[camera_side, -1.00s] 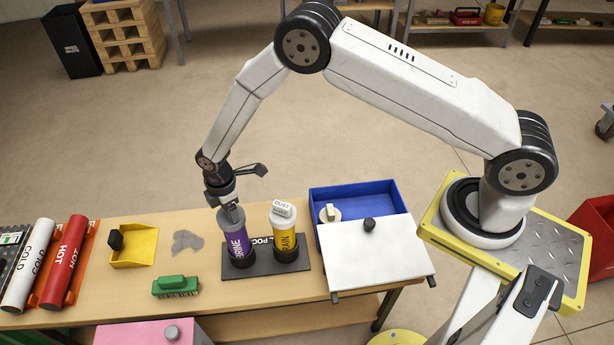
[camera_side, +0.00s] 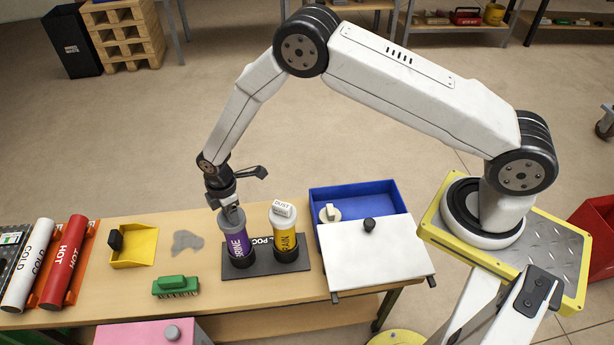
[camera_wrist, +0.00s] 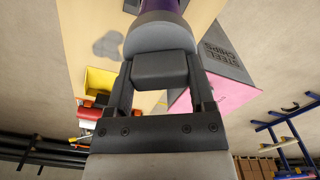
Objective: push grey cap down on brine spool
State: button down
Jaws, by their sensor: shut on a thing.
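The brine spool (camera_side: 237,245) is a purple pipe piece standing upright in the dark stand plate (camera_side: 266,262), its label partly readable as "RINE". A grey cap (camera_side: 232,218) sits on its top; it also shows in the wrist view (camera_wrist: 158,38). My gripper (camera_side: 229,206) is right above the spool, pointing down, its fingers shut on the cap's dark grip block. In the wrist view my gripper (camera_wrist: 160,85) has a finger on each side of that block. The cap's seam with the spool is too small to judge for full seating.
A yellow spool (camera_side: 285,240) with a white-grey "DUST" cap (camera_side: 283,209) stands close on the right. A blue bin (camera_side: 355,198) with a white lid (camera_side: 375,255) is further right. A green brush (camera_side: 176,286) and yellow tray (camera_side: 134,246) are left.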

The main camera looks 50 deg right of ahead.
jog(key=shift+f, duration=0.35)
dwell(0.3)
grip_release()
jog(key=shift+r, duration=0.15)
dwell(0.3)
jog(key=shift+r, duration=3.55)
jog(key=shift+r, duration=0.1)
